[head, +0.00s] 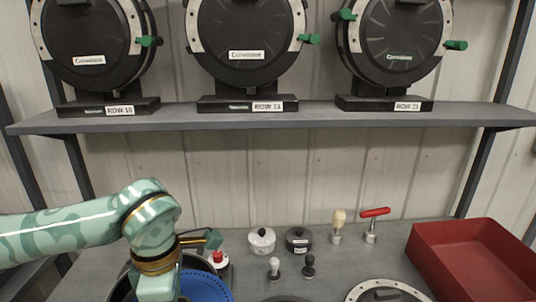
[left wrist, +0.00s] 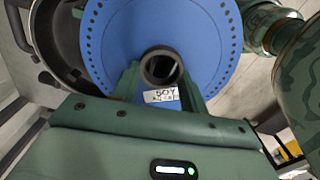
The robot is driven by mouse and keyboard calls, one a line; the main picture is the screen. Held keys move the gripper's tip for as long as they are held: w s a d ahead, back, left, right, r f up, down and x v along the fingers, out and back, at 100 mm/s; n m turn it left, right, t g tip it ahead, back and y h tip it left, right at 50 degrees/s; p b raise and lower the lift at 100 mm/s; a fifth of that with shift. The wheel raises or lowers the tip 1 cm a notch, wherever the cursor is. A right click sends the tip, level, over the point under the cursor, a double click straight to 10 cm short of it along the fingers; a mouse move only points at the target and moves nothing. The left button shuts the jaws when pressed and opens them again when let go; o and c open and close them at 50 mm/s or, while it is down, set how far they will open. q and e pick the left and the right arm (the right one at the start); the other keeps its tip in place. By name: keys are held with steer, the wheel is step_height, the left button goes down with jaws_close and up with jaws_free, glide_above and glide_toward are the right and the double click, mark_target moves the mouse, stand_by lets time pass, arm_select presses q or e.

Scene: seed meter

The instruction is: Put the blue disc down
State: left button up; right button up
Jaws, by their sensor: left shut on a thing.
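The blue disc (head: 205,287) shows partly at the bottom edge of the head view, beside my left wrist. In the left wrist view the blue disc (left wrist: 110,45) fills the upper middle, with a row of small holes near its rim and a label reading SOY. My left gripper (left wrist: 160,80) is shut on the disc's dark round hub, one green finger on each side. I cannot tell whether the disc touches anything beneath it. A black round housing (left wrist: 50,50) lies partly behind the disc. My right gripper is not in view.
Two small lidded pots (head: 261,241), two small knobbed tools (head: 309,266) and two handled tools (head: 371,226) stand on the grey bench (head: 345,262). A red tray (head: 475,258) is at the right. A black round plate (head: 385,292) lies at the front. A shelf (head: 300,118) with three meters hangs above.

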arm_select(q)
steer(key=m, duration=0.5)
steer(key=s+a+m, duration=0.1)
steer(key=m, duration=0.8)
steer(key=shift+s+a+f+m, duration=0.2)
steer(key=shift+a+f+m, duration=0.05)
steer(key=shift+f+m, duration=0.15)
steer(key=m, duration=0.2)
steer(key=a+m, duration=0.1)
steer(key=m, duration=0.1)
steer(key=shift+s+f, duration=0.25)
steer(key=shift+s, duration=0.1)
steer(key=shift+s+a+f+m, duration=0.15)
steer(key=shift+s+f+m, duration=0.1)
steer(key=shift+m, duration=0.45)
steer(key=shift+s+a+f, duration=0.35)
steer(key=shift+s+a, duration=0.1)
steer(key=shift+a, duration=0.05)
steer(key=shift+s+a+f, duration=0.2)
steer(key=shift+a+f, duration=0.1)
steer(key=shift+f, duration=0.05)
